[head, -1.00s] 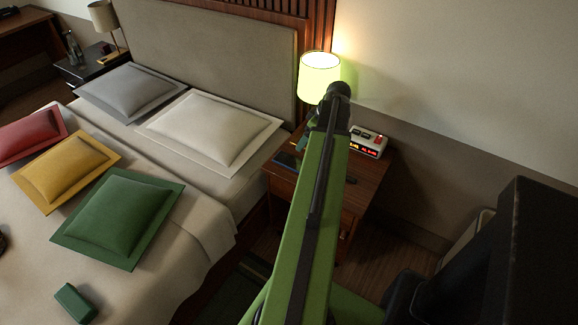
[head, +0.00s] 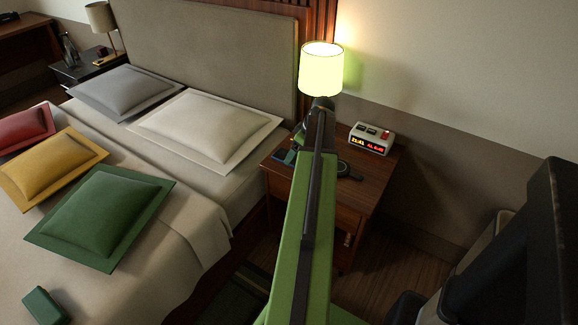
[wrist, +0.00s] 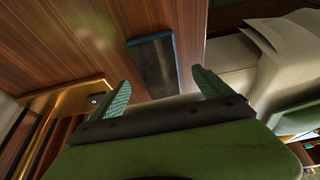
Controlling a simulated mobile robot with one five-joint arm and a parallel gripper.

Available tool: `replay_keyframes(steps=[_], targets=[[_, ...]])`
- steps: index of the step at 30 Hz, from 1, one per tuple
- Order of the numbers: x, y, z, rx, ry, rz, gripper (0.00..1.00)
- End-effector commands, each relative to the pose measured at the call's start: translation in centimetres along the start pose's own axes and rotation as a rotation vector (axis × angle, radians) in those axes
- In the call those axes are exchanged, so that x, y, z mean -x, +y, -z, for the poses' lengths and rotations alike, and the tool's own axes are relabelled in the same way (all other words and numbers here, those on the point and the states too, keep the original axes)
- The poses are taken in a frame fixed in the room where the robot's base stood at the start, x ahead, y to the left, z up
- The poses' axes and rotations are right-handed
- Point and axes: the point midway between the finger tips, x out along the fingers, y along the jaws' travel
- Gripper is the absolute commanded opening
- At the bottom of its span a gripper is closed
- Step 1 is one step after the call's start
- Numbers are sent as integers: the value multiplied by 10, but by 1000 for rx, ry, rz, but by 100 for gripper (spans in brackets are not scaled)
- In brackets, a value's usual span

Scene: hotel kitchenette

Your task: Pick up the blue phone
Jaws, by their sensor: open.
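The blue phone (wrist: 154,65) lies flat on the wooden nightstand, with a dark face and blue edges. In the wrist view it sits just beyond and between the fingertips of my gripper (wrist: 160,82), which is open and empty. The phone appears apart from both fingers. In the head view the phone (head: 284,157) is at the left side of the nightstand (head: 377,185), small and partly hidden by my arm and gripper.
A lit lamp (head: 321,68) stands behind my arm at the nightstand's back. An alarm clock (head: 371,138) is at the back right, and a small black object (head: 348,171) lies right of my arm. The bed with pillows (head: 205,130) borders the left side.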

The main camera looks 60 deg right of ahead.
Motion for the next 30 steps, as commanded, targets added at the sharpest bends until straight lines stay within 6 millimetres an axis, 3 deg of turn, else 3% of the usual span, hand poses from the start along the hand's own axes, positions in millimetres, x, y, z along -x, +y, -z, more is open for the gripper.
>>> replay_keyframes(steps=[1, 4, 12, 27, 30], targets=[[-19, 2, -4, 1, 0, 0, 89], [-34, 2, -3, 2, 0, 0, 89], [-32, 2, -1, 1, 0, 0, 88], [-32, 2, -1, 0, 0, 0, 22], [-32, 2, -1, -1, 0, 0, 13]])
